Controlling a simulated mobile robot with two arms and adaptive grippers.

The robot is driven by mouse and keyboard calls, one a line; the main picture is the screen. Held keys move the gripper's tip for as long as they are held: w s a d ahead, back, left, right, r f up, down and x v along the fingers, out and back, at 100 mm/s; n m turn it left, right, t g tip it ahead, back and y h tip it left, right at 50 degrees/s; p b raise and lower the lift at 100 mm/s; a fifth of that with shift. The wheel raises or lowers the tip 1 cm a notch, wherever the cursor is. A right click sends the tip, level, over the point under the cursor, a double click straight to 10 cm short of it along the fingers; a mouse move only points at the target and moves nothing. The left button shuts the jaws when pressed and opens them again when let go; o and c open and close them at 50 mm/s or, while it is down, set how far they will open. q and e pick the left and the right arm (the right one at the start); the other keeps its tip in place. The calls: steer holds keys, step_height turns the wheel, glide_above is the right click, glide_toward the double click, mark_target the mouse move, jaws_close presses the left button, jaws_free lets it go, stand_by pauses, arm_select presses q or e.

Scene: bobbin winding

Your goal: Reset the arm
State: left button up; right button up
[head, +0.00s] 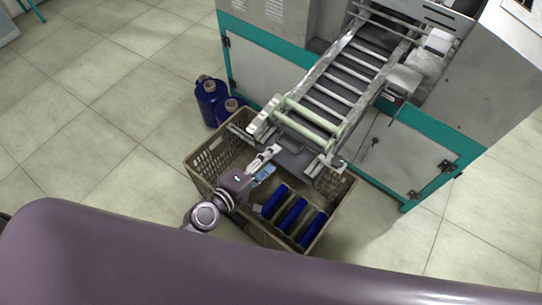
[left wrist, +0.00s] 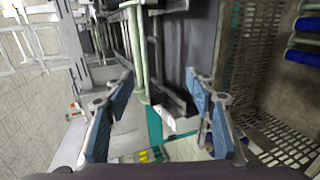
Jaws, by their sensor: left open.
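My left gripper (head: 265,162) reaches over the crate from the lower left in the head view, just below the end of the roller conveyor (head: 340,90). In the left wrist view its two blue-padded fingers (left wrist: 160,84) are spread wide with nothing between them. Part of the machine's frame and a roller show beyond the fingers. Whether the fingers touch the conveyor end, I cannot tell. My right gripper is in neither view.
A beige perforated crate (head: 207,160) stands under the conveyor end, with several blue bobbins (head: 292,217) lying in it. Blue spools (head: 210,98) stand on the floor left of it. The grey and teal machine (head: 395,150) fills the right.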

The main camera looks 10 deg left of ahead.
arm_select(q)
steer(key=s+a+f+m+g+y, duration=0.1)
steer(key=s+a+f+m+g, duration=0.1)
steer(key=s+f, duration=0.5)
steer(key=s+a+f+m+g+y, duration=0.2)
steer(key=s+a+f+m, duration=0.1)
steer(key=f, duration=0.9)
steer(key=s+a+f+m+g+y, duration=0.1)
steer(key=s+a+f+m+g, duration=0.1)
steer(key=s+f, duration=0.5)
steer(key=s+a+f+m+g+y, duration=0.1)
steer(key=s+a+f+m+g, duration=0.2)
steer(key=s+f, duration=0.4)
steer(key=s+a+f+m+g+y, duration=0.1)
steer(key=s+a+f+m, duration=0.3)
steer(key=s+f, duration=0.4)
steer(key=s+m+g, duration=0.1)
steer(key=s, duration=0.6)
steer(key=shift+a+g+y, duration=0.2)
steer(key=shift+g+y, duration=0.1)
steer(key=shift+g, duration=0.1)
